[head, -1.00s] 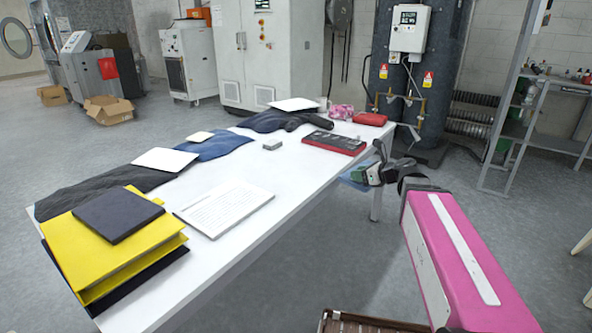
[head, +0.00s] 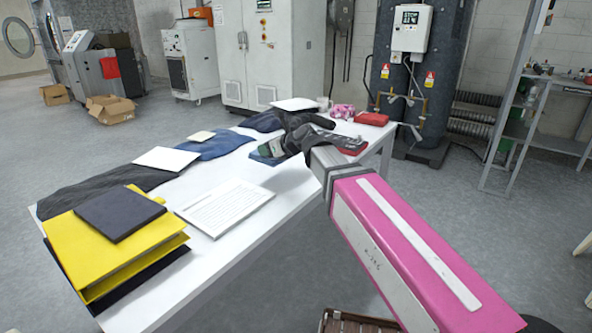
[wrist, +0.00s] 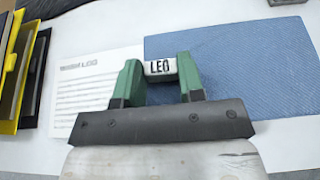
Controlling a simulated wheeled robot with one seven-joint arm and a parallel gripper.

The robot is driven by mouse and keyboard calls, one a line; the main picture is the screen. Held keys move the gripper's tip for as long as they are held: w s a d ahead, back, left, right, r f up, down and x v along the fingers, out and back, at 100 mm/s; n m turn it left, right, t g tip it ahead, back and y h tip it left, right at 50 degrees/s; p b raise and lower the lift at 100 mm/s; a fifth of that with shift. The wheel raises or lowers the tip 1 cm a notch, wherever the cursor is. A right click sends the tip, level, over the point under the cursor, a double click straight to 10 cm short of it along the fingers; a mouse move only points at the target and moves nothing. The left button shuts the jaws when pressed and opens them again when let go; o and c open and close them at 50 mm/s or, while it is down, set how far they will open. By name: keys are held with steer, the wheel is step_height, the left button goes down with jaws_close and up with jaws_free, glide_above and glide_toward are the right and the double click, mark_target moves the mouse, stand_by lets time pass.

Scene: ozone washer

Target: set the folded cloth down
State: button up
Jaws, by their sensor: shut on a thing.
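The folded cloth (wrist: 240,60) is a flat blue rectangle, spread to the right of my fingers in the wrist view. My gripper (wrist: 161,68) has green fingertips closed on a small white tag lettered "LEO" at the cloth's left part. In the head view my gripper (head: 276,147) is over the white table (head: 283,192), with a small blue part of the cloth (head: 259,158) showing beside it; my arm hides the rest. I cannot tell whether the cloth touches the tabletop.
A printed sheet (head: 225,207) lies left of my gripper, with a yellow binder (head: 110,245) and dark book (head: 118,213) beyond it. Dark and blue garments (head: 215,146) line the far edge. A red-and-black case (head: 345,143) lies behind. Bare tabletop shows between sheet and arm.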

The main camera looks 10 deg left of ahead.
steer(key=shift+s+a+r, duration=0.15)
steer(key=shift+s+a, duration=0.05)
steer(key=shift+a, duration=0.25)
steer(key=w+d+f, duration=0.1)
steer(key=w+f, duration=0.1)
steer(key=w, duration=0.1)
steer(key=w+d+f, duration=0.2)
steer(key=w, duration=0.1)
steer(key=w+d+f, duration=0.2)
steer(key=w+f, duration=0.1)
steer(key=w, duration=0.1)
steer(key=shift+w, duration=0.1)
steer(key=shift+f, duration=1.95)
steer(key=o, duration=1)
